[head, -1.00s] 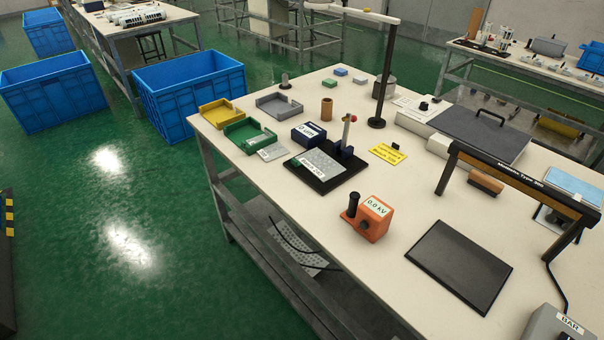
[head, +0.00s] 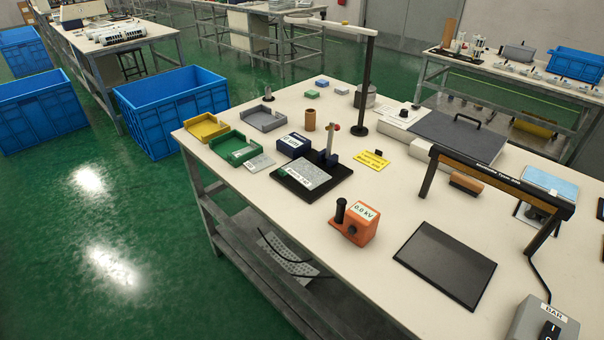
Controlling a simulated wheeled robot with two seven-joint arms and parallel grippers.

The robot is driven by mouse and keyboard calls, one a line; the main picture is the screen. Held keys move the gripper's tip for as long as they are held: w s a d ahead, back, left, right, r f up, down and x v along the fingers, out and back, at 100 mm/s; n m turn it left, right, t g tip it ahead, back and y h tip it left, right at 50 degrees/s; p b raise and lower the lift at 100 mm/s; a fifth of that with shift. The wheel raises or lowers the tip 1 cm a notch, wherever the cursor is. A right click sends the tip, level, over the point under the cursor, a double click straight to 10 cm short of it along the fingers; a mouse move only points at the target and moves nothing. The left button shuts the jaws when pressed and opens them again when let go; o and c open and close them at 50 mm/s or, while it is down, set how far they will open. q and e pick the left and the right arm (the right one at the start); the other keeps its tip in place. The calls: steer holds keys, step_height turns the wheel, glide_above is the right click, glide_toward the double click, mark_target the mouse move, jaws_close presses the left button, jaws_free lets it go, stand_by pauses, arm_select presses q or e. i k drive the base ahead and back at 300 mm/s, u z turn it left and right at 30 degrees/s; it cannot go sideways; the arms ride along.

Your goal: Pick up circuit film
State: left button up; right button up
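I cannot tell for sure which piece is the circuit film. A flat grey sheet with a white label (head: 304,173) lies on a black base plate on the white table. A small light-grey piece (head: 259,163) lies at the front right edge of the green tray (head: 227,142), which also holds something pale. Neither of my grippers is in view.
A yellow tray (head: 206,130) and a grey tray (head: 266,117) stand near the green one. An orange meter (head: 358,226), a dark flat pad (head: 446,262) and a black arched bar (head: 490,172) stand further right. A lamp post (head: 363,85) rises behind. Blue crates (head: 172,110) stand on the floor.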

mark_target(311, 176)
steer(key=u, duration=0.2)
steer(key=k, duration=0.25)
steer(key=u, duration=1.05)
steer(key=k, duration=1.1)
steer(key=u, duration=0.7)
steer(key=i, duration=1.5)
steer(key=z, duration=0.6)
steer(key=i, duration=1.85)
steer(key=z, duration=1.95)
steer(key=i, duration=0.95)
steer(key=z, duration=0.95)
